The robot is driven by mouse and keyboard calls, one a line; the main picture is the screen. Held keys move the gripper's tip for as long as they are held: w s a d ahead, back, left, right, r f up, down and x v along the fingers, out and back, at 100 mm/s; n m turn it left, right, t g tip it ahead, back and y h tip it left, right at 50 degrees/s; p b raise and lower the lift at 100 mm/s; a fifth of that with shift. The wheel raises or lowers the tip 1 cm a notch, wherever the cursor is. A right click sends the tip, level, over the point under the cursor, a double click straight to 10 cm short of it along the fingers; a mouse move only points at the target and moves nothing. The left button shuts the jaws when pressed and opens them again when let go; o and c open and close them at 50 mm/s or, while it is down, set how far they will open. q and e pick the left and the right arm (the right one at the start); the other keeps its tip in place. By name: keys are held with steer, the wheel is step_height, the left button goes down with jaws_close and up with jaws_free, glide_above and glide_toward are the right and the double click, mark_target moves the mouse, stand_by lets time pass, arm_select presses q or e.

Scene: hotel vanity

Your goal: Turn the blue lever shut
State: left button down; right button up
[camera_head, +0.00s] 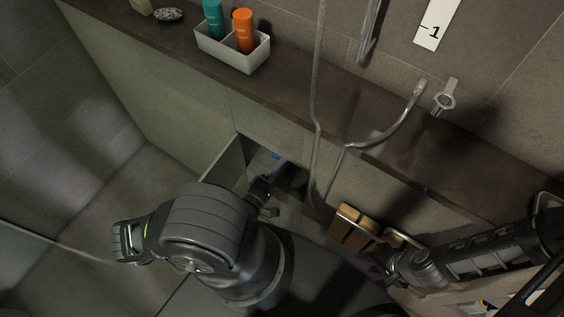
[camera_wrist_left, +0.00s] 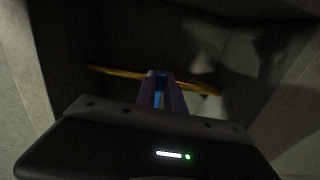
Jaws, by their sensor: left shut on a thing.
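The blue lever (camera_head: 276,156) shows as a small blue piece inside the dark opening under the counter. In the left wrist view, it is a narrow blue strip (camera_wrist_left: 161,84) between the fingers. A copper-coloured pipe (camera_wrist_left: 112,72) runs across behind it, slightly tilted down to the right. My left gripper (camera_wrist_left: 161,92) reaches into the opening and is shut on the blue lever. Its fingers hide much of the lever and where it meets the pipe. My right gripper (camera_head: 376,267) hangs apart, near a wooden block; its finger gap is unclear.
An open door panel (camera_head: 226,166) stands left of the opening. A grey hose (camera_head: 315,110) hangs in front of the counter (camera_head: 300,98). A white caddy (camera_head: 232,51) with teal and orange bottles stands on top. Wooden blocks (camera_head: 352,228) are near my right gripper. Floor at left is clear.

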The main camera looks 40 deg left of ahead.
arm_select(q)
steer(key=c, duration=1.4)
jaws_free()
steer(key=shift+a+r, duration=0.1)
steer(key=shift+c, duration=0.2)
steer(key=shift+s, duration=0.1)
steer(key=s+b, duration=0.1)
steer(key=s, duration=0.6)
steer(key=shift+s+b, duration=0.3)
steer(key=shift+r, duration=0.1)
